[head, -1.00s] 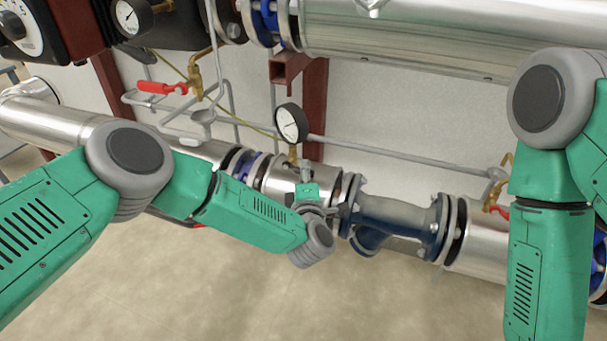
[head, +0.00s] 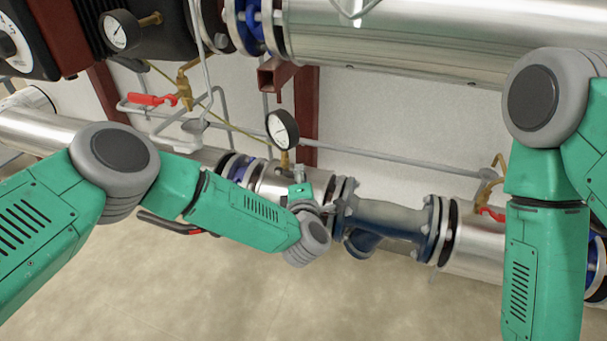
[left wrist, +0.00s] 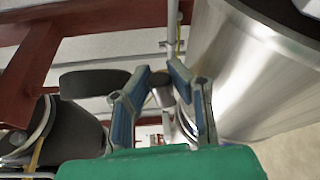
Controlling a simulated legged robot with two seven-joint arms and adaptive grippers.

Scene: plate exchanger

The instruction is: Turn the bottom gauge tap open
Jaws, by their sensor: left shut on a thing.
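The bottom gauge (head: 282,130) is a round white dial in a black case, standing above the lower silver pipe. A brass stem (head: 284,160) runs down from it. My left gripper (head: 299,173) is just below and right of the gauge, at the stem. In the left wrist view, its two blue-grey fingers (left wrist: 159,72) stand on either side of a small brownish cylindrical piece, which seems to be part of the gauge tap. The gauge shows there edge-on as a dark disc (left wrist: 92,84). The tap's handle cannot be made out. My right gripper is out of view.
The large silver pipe (left wrist: 258,70) lies close to the right of my left fingers. A blue-grey flanged valve body (head: 390,220) is right of the gripper. A red-handled tap (head: 152,99) and another gauge (head: 119,31) are at upper left. A thin grey pipe (head: 395,157) runs behind.

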